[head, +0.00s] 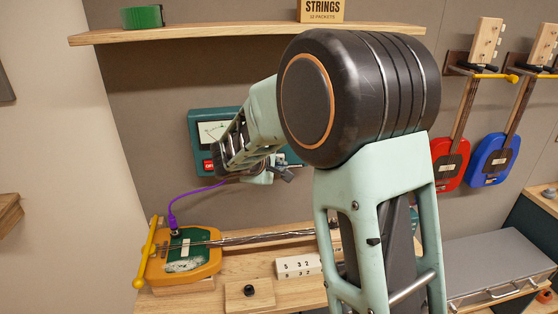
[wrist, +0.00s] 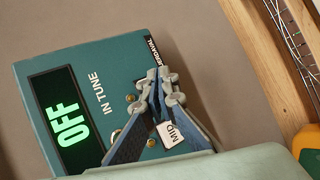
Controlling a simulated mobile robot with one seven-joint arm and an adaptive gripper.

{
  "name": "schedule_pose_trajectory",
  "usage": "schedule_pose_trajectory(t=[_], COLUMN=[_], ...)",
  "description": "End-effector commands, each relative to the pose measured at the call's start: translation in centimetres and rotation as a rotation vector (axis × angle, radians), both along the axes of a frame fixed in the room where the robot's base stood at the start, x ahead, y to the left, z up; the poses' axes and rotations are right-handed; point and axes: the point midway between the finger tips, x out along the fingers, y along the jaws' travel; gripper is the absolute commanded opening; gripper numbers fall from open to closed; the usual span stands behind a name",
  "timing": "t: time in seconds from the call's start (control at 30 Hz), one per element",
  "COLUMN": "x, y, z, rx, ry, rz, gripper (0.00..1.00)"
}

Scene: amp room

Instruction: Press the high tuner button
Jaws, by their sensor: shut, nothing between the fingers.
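The teal tuner box (head: 198,122) hangs on the wall in the head view, with a white needle meter and a red label; my arm covers its right part. In the wrist view the tuner (wrist: 95,62) shows tilted, with a green "OFF" display (wrist: 70,122) and "IN TUNE" lettering. A white "MID" tag (wrist: 172,134) shows between my finger links, near small brass round parts (wrist: 151,142). I cannot make out a high button or its tag. My gripper (wrist: 158,80) is shut and empty in front of the tuner's face; I cannot tell whether it touches. In the head view my gripper (head: 284,172) is at the tuner's lower right.
A yellow box guitar (head: 205,262) with a purple cable lies on the wooden bench below. A white numbered block (head: 298,267) is beside it. A shelf (head: 220,32) runs above. Red (head: 450,165) and blue (head: 492,160) guitars hang at right.

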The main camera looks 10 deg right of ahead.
Motion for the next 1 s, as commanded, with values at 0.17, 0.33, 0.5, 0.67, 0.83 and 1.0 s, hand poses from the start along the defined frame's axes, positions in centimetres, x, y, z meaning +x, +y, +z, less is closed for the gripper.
schedule_pose_trajectory(t=[0.17, 0.33, 0.5, 0.67, 0.83, 1.0], x=[-0.01, -0.01, -0.01, -0.01, 0.12, 0.70], y=[0.00, 0.00, 0.00, 0.00, 0.01, 0.00], z=[0.01, 0.01, 0.01, 0.01, -0.06, -0.14], rx=[0.000, 0.000, 0.000, 0.000, 0.000, 0.001], ry=[0.000, 0.000, 0.000, 0.000, 0.000, -0.001], rz=[0.000, 0.000, 0.000, 0.000, 0.000, -0.001], gripper=[0.00, 0.00, 0.00, 0.00, 0.00, 0.00])
